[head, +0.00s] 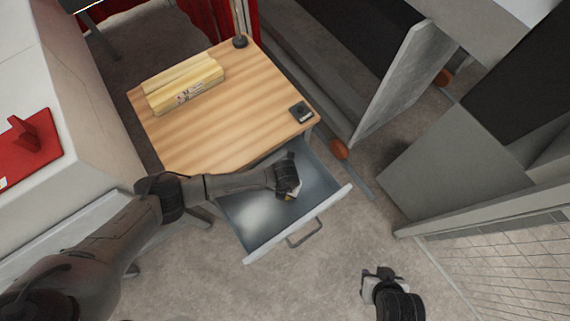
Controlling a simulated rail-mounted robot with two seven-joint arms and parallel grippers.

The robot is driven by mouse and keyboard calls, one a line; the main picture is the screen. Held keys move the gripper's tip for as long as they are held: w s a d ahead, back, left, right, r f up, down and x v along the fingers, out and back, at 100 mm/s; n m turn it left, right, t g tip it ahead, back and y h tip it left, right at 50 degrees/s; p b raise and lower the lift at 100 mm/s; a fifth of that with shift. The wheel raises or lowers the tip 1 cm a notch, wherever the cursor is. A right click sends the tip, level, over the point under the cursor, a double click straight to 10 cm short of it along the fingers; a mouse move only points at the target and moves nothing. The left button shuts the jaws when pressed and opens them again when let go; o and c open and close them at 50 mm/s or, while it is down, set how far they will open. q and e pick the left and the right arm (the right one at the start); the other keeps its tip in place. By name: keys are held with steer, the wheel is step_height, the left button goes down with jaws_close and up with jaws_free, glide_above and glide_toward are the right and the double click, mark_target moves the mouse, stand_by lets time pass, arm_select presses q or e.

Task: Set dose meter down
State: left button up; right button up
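A small dark box-shaped device with a grey face (301,111), which looks like a meter, lies on the right corner of the wooden tabletop (240,115). No gripper touches it. My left gripper (291,192) reaches over the open grey drawer (252,212) below the tabletop. Something pale and yellowish shows at its fingertips, but I cannot tell whether it is a held object or part of the gripper. My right gripper (380,275) is over the floor at the lower right, away from the table and drawer. The gap between its fingers is unclear.
Yellow packages (186,84) lie on the table's left part, and a small black round item (240,42) stands at its back corner. A tilted grey panel (395,85) stands right of the table. A red plate (28,148) lies on the left cabinet. The front floor is clear.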

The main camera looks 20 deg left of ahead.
arm_select(q)
steer(key=shift+f, duration=0.35)
steer(key=shift+f, duration=0.2)
steer(key=o, duration=1)
steer(key=shift+o, duration=0.2)
steer(key=shift+r, duration=0.1)
steer(key=shift+r, duration=0.2)
step_height(320, 180, up, 12)
steer(key=p, duration=0.1)
steer(key=shift+f, duration=0.1)
